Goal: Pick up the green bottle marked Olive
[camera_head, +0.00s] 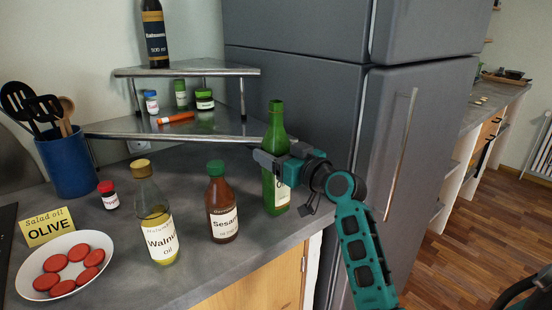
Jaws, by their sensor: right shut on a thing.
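A tall green bottle (275,127) stands upright at the right end of the counter. Its white label is mostly covered by my right gripper (272,163), so I cannot read the full name. My right gripper comes from the right and is shut on the green bottle at its upper body. The bottle's base appears at counter level, and I cannot tell whether it touches the surface. A yellow card (47,227) reading "Salad oil OLIVE" stands at the left. My left gripper is not in view.
A Sesame bottle (221,205) and a Walnut oil bottle (153,215) stand left of the green bottle. A plate (27,273) of red slices, a blue utensil pot (68,163) and a corner shelf (150,127) are further left. A grey fridge (330,90) stands close behind.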

